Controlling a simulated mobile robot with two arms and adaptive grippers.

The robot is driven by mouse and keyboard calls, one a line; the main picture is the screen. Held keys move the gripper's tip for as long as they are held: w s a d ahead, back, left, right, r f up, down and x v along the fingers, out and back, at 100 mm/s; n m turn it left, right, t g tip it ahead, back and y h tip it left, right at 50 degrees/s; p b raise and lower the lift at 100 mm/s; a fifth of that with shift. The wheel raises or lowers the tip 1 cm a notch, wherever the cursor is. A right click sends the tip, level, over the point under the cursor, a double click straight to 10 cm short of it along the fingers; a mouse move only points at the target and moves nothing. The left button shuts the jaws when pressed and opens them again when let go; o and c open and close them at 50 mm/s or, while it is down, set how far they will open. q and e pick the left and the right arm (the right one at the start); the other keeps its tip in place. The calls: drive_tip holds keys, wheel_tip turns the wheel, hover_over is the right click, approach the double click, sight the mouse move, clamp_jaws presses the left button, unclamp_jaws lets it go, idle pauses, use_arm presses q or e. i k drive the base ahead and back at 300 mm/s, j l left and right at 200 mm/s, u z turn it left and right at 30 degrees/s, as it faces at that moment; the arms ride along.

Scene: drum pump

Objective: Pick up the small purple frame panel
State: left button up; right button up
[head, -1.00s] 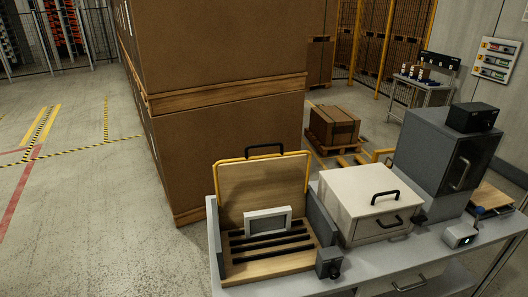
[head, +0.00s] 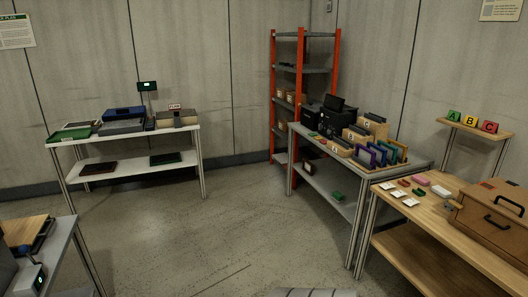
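A row of small upright frame panels stands on the grey table (head: 408,165) at the right. Among them a small purple frame panel (head: 376,156) stands in a holder, with blue and green panels (head: 397,151) close beside it. They overlap, so its exact outline is hard to tell. Neither of my grippers is in the head view.
A wooden table (head: 392,222) with a brown case (head: 490,212) and small cards stands in front of it at right. An orange-post shelf (head: 272,95) is behind. Another table (head: 180,131) stands at back left. The floor (head: 215,220) between is clear.

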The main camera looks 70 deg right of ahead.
sight(367, 155)
drive_tip(key=z, duration=3.1)
drive_tip(key=i, duration=0.2)
